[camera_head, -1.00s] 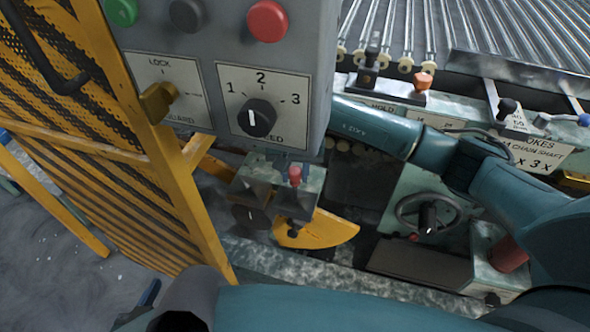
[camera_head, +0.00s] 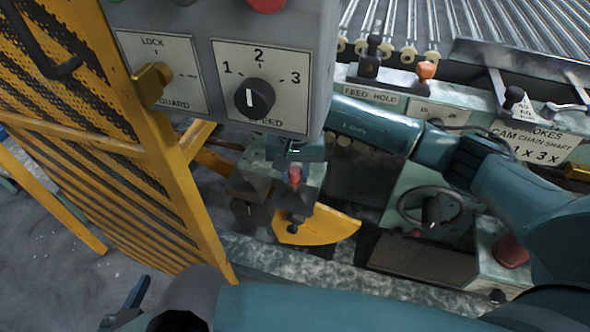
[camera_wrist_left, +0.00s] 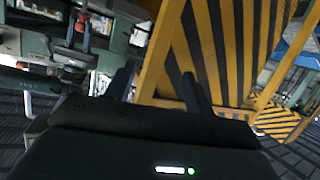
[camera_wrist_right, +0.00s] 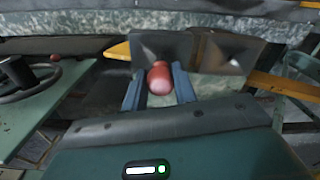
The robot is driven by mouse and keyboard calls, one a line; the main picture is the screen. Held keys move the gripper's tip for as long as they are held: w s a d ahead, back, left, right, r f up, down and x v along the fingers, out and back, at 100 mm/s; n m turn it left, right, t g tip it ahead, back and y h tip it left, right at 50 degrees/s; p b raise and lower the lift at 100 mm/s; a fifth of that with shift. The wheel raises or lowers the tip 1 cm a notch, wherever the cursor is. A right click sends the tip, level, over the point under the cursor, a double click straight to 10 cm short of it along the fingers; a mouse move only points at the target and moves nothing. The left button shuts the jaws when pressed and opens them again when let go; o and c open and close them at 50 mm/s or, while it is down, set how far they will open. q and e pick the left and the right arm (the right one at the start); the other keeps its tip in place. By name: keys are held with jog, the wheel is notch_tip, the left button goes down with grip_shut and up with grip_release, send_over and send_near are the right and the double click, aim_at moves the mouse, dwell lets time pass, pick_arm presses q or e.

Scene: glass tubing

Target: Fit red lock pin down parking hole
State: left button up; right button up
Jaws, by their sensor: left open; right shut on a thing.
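The red lock pin (camera_head: 294,175) stands at the steel block (camera_head: 262,180) above a yellow curved plate (camera_head: 335,229). In the right wrist view my right gripper (camera_wrist_right: 159,88) has its two blue fingers either side of the red pin's rounded head (camera_wrist_right: 160,79), shut on it. In the head view this gripper is mostly hidden behind the control panel. The pin's lower end and the parking hole cannot be made out. My left gripper (camera_wrist_left: 158,88) is open and empty, facing the yellow guard; in the head view a dark finger shows at lower left.
The grey control panel (camera_head: 262,85) with its dial hangs close above the right gripper. A yellow mesh guard (camera_head: 110,150) stands at the left. A handwheel (camera_head: 430,206) and a red-brown knob (camera_head: 511,250) are at the right. Rollers lie behind.

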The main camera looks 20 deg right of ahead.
aim_at(295, 183)
pick_arm(q)
jog(key=shift+s+a+f+b, duration=0.1)
jog(key=shift+s+f+b, duration=0.1)
jog(key=shift+f+b, duration=0.1)
pick_arm(e)
jog(key=shift+f, duration=0.4)
pick_arm(q)
jog(key=shift+r, duration=0.1)
pick_arm(e)
jog(key=shift+f, duration=0.1)
jog(key=shift+f+b, duration=0.2)
jog(key=shift+b, duration=0.1)
pick_arm(q)
jog(key=shift+a+r+t, duration=0.15)
jog(key=shift+t, duration=0.15)
pick_arm(e)
jog(key=shift+f, duration=0.1)
pick_arm(q)
jog(key=shift+s+a+b, duration=0.1)
jog(key=shift+b, duration=0.25)
pick_arm(e)
jog(key=shift+f, duration=0.25)
